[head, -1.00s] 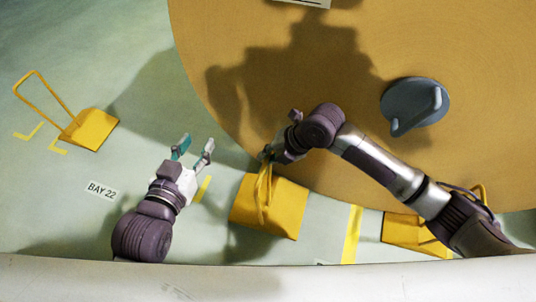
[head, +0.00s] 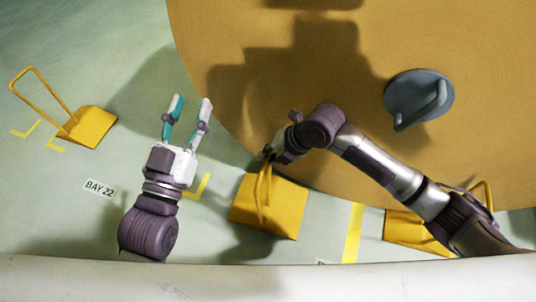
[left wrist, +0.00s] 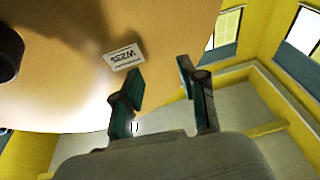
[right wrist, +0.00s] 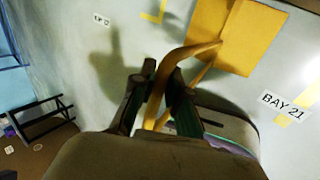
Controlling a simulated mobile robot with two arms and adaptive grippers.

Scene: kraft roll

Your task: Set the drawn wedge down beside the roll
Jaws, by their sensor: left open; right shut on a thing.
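The kraft roll (head: 480,70) is a huge brown disc end filling the upper right of the head view. A yellow wedge (head: 284,208) with a bent handle is at the roll's lower left edge. My right gripper (head: 268,151) is shut on that wedge's handle. In the right wrist view the fingers (right wrist: 166,88) clasp the yellow handle, with the wedge plate (right wrist: 235,35) beyond. A dark shadow lies by the wedge; its height over the floor is hard to judge. My left gripper (head: 191,101) is open and empty, left of the roll's edge.
Another yellow wedge (head: 88,127) with a tall loop handle stands at far left by yellow corner marks. A third wedge (head: 402,228) is partly behind my right arm. A blue-grey knob (head: 418,96) sits on the roll. Floor near the BAY 22 label (head: 100,188) is clear.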

